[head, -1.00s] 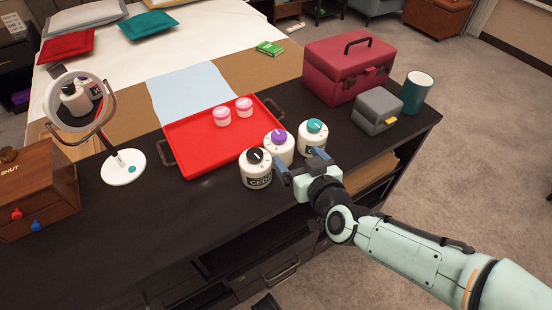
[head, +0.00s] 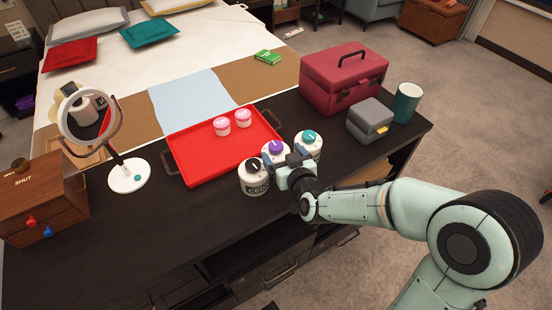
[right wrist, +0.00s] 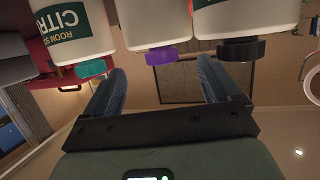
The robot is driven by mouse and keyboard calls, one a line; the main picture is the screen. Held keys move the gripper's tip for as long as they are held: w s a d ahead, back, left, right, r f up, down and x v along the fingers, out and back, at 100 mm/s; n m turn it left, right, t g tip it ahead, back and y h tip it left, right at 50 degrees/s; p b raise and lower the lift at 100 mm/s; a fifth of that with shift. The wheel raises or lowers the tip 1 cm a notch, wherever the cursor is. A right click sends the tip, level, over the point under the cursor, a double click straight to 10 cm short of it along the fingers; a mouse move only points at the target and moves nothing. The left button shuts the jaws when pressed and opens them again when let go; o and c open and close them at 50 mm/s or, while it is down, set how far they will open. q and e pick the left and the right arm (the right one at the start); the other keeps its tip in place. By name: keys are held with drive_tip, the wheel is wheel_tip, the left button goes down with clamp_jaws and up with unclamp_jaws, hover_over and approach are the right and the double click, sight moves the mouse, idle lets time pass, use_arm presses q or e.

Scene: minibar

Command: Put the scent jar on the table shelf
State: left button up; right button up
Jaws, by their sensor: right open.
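Three white scent jars stand in a row on the dark table (head: 120,225): a black-lidded one (head: 253,178) whose label begins "CED", a purple-lidded one (head: 275,147), and a teal-lidded one (head: 308,138). The right wrist view is upside down and shows the teal-lidded jar (right wrist: 72,35) labelled "CITR", the purple-lidded jar (right wrist: 152,22) and the black-lidded jar (right wrist: 235,18). My right gripper (head: 285,158) is open and empty at the front of the purple-lidded jar. Its fingers (right wrist: 160,68) point toward that jar, one to each side. My left gripper is out of view.
A red toolbox (head: 340,78), grey box (head: 369,120) and teal cup (head: 406,102) stand right. A mirror (head: 128,178) and wooden box (head: 45,200) stand left. Open compartments show below the tabletop.

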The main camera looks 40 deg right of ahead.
sight(278, 151)
drive_tip(key=x, duration=0.5)
drive_tip(key=shift+w+a+b, duration=0.1)
drive_tip(key=shift+w+b, duration=0.15)
drive_tip(key=shift+b, duration=0.05)
drive_tip(key=shift+s+f, duration=0.1)
drive_tip(key=shift+f, duration=0.05)
clamp_jaws()
